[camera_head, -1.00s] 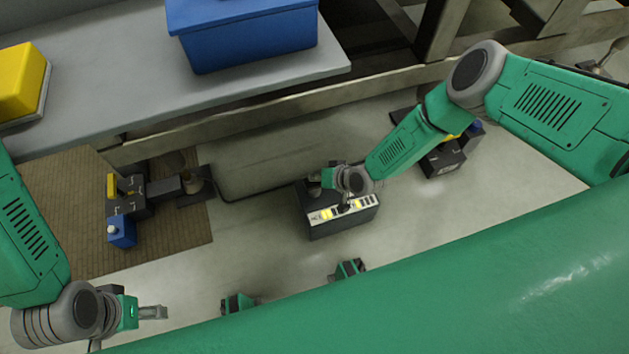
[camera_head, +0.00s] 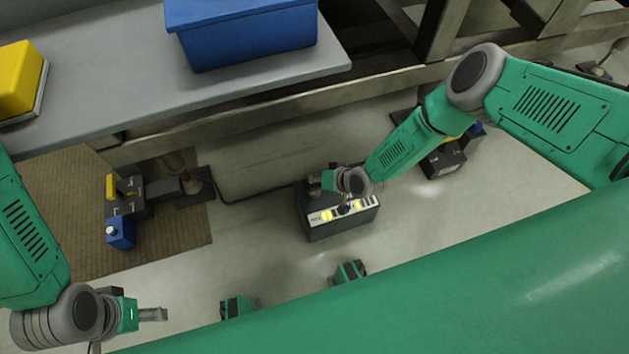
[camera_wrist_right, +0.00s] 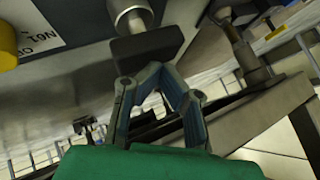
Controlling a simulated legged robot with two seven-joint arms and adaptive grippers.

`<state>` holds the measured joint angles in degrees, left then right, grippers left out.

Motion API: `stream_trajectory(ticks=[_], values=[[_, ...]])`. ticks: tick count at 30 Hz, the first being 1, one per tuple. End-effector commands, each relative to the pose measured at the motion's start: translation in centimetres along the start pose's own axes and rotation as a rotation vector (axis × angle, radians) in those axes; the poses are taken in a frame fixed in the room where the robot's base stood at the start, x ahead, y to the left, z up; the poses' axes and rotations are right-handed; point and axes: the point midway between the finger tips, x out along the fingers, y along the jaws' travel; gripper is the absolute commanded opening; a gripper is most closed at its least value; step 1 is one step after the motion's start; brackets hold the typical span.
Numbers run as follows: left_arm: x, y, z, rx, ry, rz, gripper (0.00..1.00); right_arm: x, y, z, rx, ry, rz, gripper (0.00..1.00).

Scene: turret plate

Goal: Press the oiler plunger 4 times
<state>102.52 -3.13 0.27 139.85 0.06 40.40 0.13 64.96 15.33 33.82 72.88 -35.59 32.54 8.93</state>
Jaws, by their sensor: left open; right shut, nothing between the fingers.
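A dark box (camera_head: 340,229) with a pale panel and yellow patches stands on the floor, centre of the head view. My right gripper (camera_head: 318,180) is over its back left part, shut and empty. In the right wrist view the fingertips (camera_wrist_right: 155,68) meet just in front of a dark block (camera_wrist_right: 148,46) on a metal cylinder (camera_wrist_right: 132,20). I cannot tell whether they touch, or whether this block is the oiler plunger. A blue block (camera_head: 121,235) with a white knob (camera_head: 111,230) sits at the left. My left gripper (camera_head: 152,314) is open and empty at the lower left.
A grey bench (camera_head: 120,85) with a blue bin (camera_head: 250,38) and a yellow bin (camera_head: 18,78) runs along the back left. A brown mat (camera_head: 65,220) lies at the left. Another dark unit (camera_head: 443,160) stands behind my right forearm.

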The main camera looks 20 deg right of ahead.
Motion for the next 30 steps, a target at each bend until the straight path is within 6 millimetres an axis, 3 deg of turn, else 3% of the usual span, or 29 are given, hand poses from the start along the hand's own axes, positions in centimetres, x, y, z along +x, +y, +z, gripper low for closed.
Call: stream_trajectory(ticks=[30], values=[[1.1,0.0,0.1,0.0,0.0,0.0,0.55,0.9,0.7,0.8,0.0,-0.003,0.0,0.0]])
